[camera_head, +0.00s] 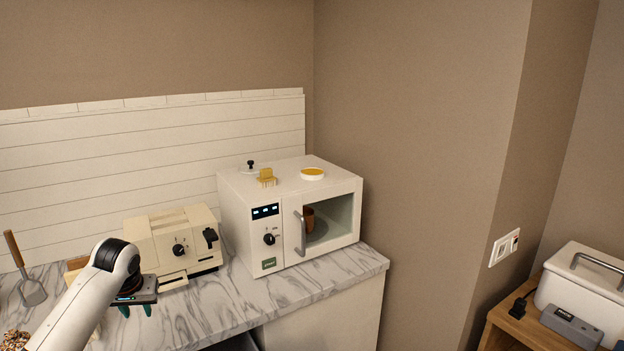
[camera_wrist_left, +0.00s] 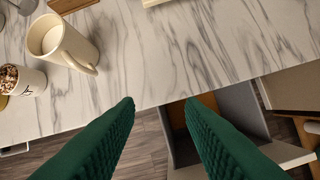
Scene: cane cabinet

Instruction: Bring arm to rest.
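My left arm (camera_head: 85,305) comes in from the lower left in the head view, bent at a black joint. My left gripper (camera_head: 135,312) points down over the front part of the marble counter (camera_head: 285,295), in front of the cream toaster (camera_head: 172,245). In the left wrist view its two green fingers (camera_wrist_left: 159,103) are spread apart with nothing between them. They hang over the counter's front edge, with the floor and an open space under the counter below. My right gripper is in neither view.
A white microwave (camera_head: 275,215) with a brown cup inside stands right of the toaster. A spatula (camera_head: 30,290) lies at the left. The left wrist view shows a cream mug (camera_wrist_left: 60,42) and a filled cup (camera_wrist_left: 22,80). A wooden side table (camera_head: 525,325) stands at right.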

